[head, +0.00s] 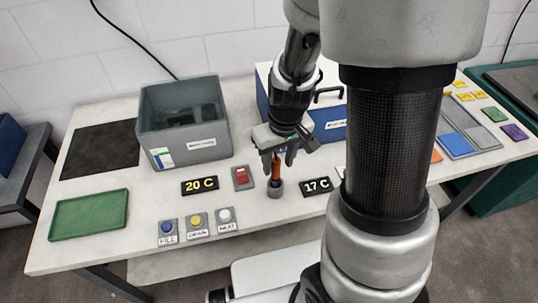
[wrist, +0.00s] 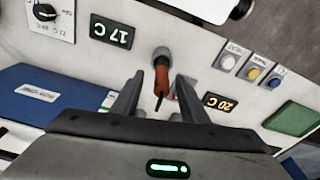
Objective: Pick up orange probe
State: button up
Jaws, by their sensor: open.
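The orange probe (head: 276,169) stands upright in a small grey holder (head: 275,188) on the white table. It has a dark thin tip at its upper end. My gripper (head: 283,158) is open just above the probe in the head view. In the wrist view the probe (wrist: 161,77) shows between and beyond the two fingers of my gripper (wrist: 160,84), with a gap on each side. I cannot tell whether a finger touches it.
Beside the holder are the "20 C" display (head: 200,185), the "17 C" display (head: 316,186) and a red switch (head: 242,177). A grey bin (head: 183,142) and a blue box (head: 330,125) stand behind. Labelled buttons (head: 197,222) and a green tray (head: 90,215) lie to the left.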

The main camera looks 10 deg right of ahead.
aim_at(276, 173)
jog(key=f, duration=0.3)
jog(key=f+b, duration=0.1)
jog(key=f, duration=0.1)
jog(key=shift+w+a+f, duration=0.2)
jog(key=shift+w+f, duration=0.05)
jog(key=shift+f, duration=0.05)
grip_shut()
